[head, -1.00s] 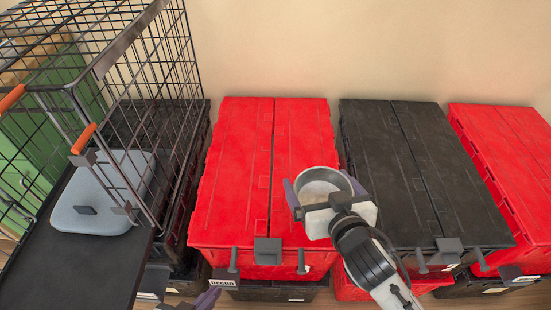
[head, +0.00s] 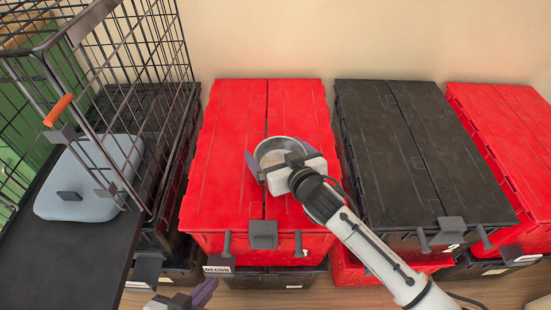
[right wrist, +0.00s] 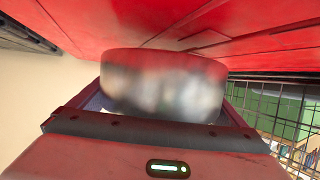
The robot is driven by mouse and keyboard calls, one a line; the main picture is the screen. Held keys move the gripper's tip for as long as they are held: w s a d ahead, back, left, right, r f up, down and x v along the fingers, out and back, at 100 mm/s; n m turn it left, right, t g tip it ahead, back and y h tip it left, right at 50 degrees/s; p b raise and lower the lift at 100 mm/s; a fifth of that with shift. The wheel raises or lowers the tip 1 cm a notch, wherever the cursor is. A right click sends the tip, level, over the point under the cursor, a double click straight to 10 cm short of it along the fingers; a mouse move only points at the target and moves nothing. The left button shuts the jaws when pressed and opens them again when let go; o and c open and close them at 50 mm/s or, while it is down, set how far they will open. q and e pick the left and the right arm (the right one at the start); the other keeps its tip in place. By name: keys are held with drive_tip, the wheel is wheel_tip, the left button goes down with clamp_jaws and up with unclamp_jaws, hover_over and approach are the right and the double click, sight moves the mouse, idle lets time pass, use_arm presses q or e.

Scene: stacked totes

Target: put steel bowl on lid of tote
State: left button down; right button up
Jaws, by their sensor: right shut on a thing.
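The steel bowl (head: 285,150) is a round grey metal bowl above the red lid of the middle-left tote (head: 225,150) in the head view. My right gripper (head: 272,165) is shut on the bowl. In the right wrist view the bowl (right wrist: 163,85) fills the space between the fingers, with the red lid (right wrist: 240,30) close by. I cannot tell whether the bowl touches the lid. My left gripper (head: 190,297) shows only in part at the bottom edge, low in front of the red tote; its jaws are not clear.
A black-lidded tote (head: 430,150) stands to the right, with another red tote (head: 510,140) beyond it. A wire cage (head: 140,60) with a pale grey cushion-like object (head: 95,185) is on the left. More totes are stacked underneath. The wall is behind.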

wheel_tip(320, 180, down, 2)
drive_tip(key=shift+f+b, duration=0.2)
drive_tip(key=shift+b, duration=0.1)
drive_tip(key=o, duration=0.8)
drive_tip(key=shift+f, duration=0.1)
drive_tip(key=shift+s+d+r, duration=0.1)
drive_tip(key=shift+s+r, duration=0.1)
drive_tip(key=p+v, duration=0.2)
drive_tip(key=v, duration=0.8)
drive_tip(key=shift+s+r+p, duration=0.15)
drive_tip(key=shift+p, duration=0.25)
drive_tip(key=shift+s+d+r, duration=0.25)
drive_tip(key=shift+s, duration=0.2)
